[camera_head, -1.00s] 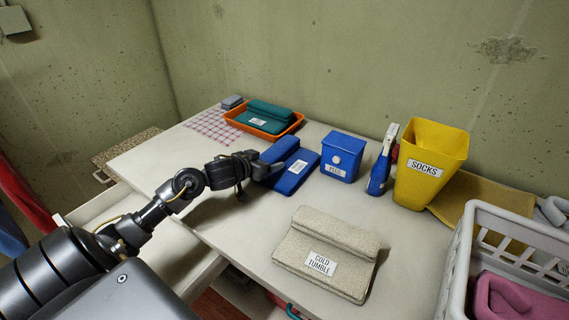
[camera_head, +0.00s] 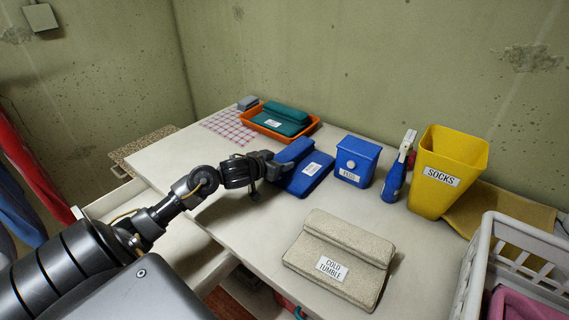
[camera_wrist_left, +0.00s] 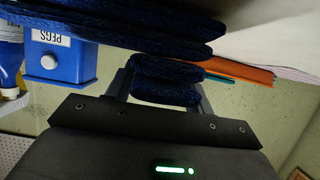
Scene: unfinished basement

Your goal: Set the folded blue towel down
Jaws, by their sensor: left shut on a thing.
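The folded blue towel (camera_head: 314,178) has a white label and lies flat at table height, left of the blue pegs box. I cannot tell whether its whole underside touches the table. My left gripper (camera_head: 273,166) reaches in from the left and is shut on the towel's raised, rolled fold. The left wrist view shows dark blue folds (camera_wrist_left: 166,82) between the fingers, with wider towel layers (camera_wrist_left: 110,30) beyond them. The fingertips are partly hidden by the towel. My right gripper is not in view.
An orange tray (camera_head: 258,131) with a teal towel stands behind, on the left. The blue pegs box (camera_head: 357,160), a blue spray bottle (camera_head: 394,183) and a yellow socks bin (camera_head: 450,165) stand to the right. A beige towel (camera_head: 340,255) lies in front, near a white basket (camera_head: 530,245).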

